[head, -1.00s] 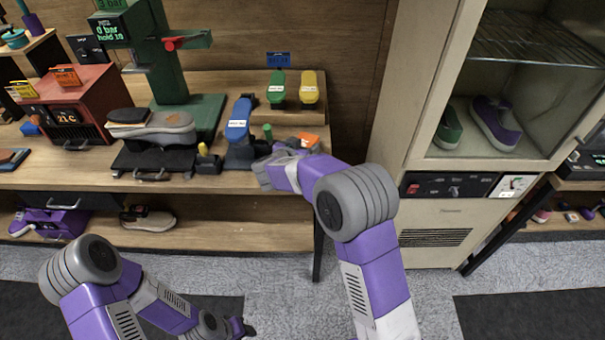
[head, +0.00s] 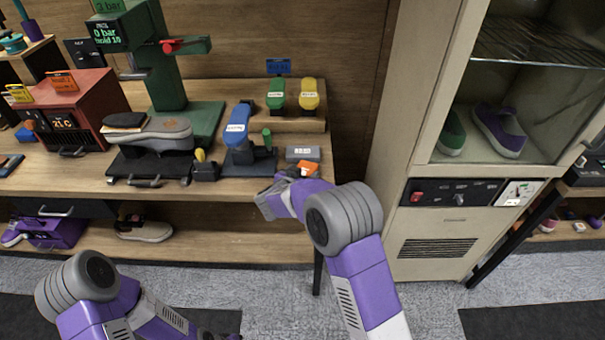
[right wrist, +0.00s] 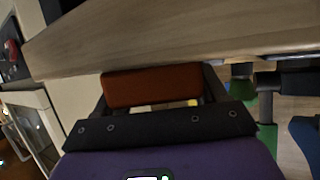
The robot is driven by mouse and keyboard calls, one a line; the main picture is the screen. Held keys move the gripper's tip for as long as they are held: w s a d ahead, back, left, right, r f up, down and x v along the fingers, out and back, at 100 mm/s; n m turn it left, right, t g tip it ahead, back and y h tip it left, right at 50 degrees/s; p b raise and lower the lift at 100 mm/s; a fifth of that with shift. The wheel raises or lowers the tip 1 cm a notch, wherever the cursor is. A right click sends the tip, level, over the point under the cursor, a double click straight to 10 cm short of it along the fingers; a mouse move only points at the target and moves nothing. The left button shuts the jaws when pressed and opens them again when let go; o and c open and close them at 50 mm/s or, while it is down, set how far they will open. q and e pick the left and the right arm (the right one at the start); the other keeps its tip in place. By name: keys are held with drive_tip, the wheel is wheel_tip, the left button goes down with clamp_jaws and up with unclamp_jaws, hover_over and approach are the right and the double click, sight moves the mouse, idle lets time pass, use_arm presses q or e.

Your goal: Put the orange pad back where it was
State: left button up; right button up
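The orange pad (head: 308,168) is at my right gripper (head: 283,184), near the front right edge of the wooden bench. In the right wrist view the pad (right wrist: 152,85) lies between the two dark fingers, which are shut on it. Behind the pad on the bench is a grey labelled block (head: 303,154). My left arm is low at the lower left of the head view; its gripper is mostly cut off and its fingers cannot be made out.
A blue-topped stand (head: 237,128) is left of the grey block. Green (head: 276,95) and yellow (head: 308,95) pads stand on a riser (head: 292,123) behind. A tall cabinet (head: 420,150) stands to the right. A shoe (head: 160,131) rests on a black stand at left.

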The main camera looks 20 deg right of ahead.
drive_tip(key=o, duration=0.4)
drive_tip(key=shift+r, duration=0.25)
drive_tip(key=p+v, duration=0.3)
drive_tip(key=v, duration=0.9)
drive_tip(key=shift+f, duration=0.15)
